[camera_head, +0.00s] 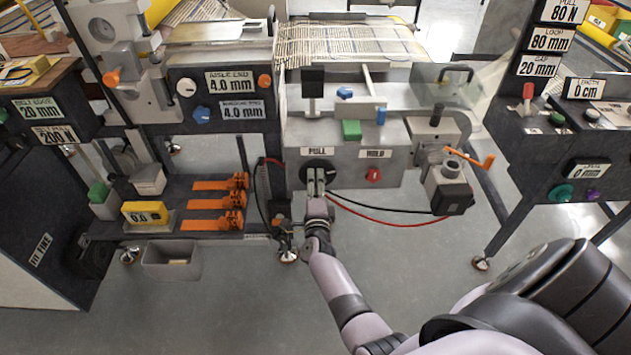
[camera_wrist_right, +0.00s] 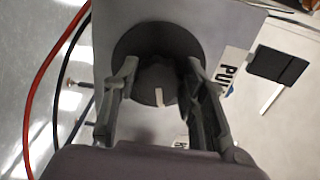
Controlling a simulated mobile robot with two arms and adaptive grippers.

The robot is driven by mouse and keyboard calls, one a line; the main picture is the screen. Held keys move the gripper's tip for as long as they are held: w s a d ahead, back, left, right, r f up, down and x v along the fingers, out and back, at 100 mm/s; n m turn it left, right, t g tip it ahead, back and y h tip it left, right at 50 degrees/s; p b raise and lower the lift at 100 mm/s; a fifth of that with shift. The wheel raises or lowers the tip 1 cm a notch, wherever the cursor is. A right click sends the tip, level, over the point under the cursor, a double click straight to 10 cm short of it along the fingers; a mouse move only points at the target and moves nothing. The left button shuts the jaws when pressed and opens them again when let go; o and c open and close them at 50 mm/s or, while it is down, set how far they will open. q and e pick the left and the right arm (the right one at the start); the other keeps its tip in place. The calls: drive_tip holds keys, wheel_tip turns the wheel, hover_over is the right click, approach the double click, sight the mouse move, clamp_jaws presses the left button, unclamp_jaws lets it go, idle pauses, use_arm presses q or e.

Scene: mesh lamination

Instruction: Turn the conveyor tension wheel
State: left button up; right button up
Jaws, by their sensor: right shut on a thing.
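A round black knob (camera_head: 329,168) sits on the front of the grey central machine, under a label reading PULL. My right gripper (camera_head: 316,178) reaches it from the front and is shut on it. In the right wrist view the knob (camera_wrist_right: 157,72) has a white pointer mark and a wide dark disc behind it. The right gripper's fingers (camera_wrist_right: 162,88) lie on either side of the knob. No label I can read names a conveyor tension wheel, so I cannot tell if this knob is it. My left gripper is not in view.
A red knob (camera_head: 373,175) under a HOLD label is close on the right. Red and black cables (camera_head: 395,219) hang below. A crank with an orange handle (camera_head: 470,157) sticks out further right. Orange clamps (camera_head: 215,203) lie on the left shelf. The floor in front is mostly clear.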

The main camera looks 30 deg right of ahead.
drive_tip(key=n, duration=0.3)
drive_tip(key=n+p, duration=0.1)
drive_tip(key=n, duration=0.3)
drive_tip(key=n+p, duration=0.1)
drive_tip(key=n, duration=0.2)
drive_tip(key=shift+s+f, duration=0.1)
drive_tip(key=shift+f, duration=0.25)
drive_tip(key=shift+n, duration=0.4)
drive_tip(key=o, duration=1.2)
drive_tip(key=shift+c, duration=0.2)
drive_tip(key=shift+d, duration=0.1)
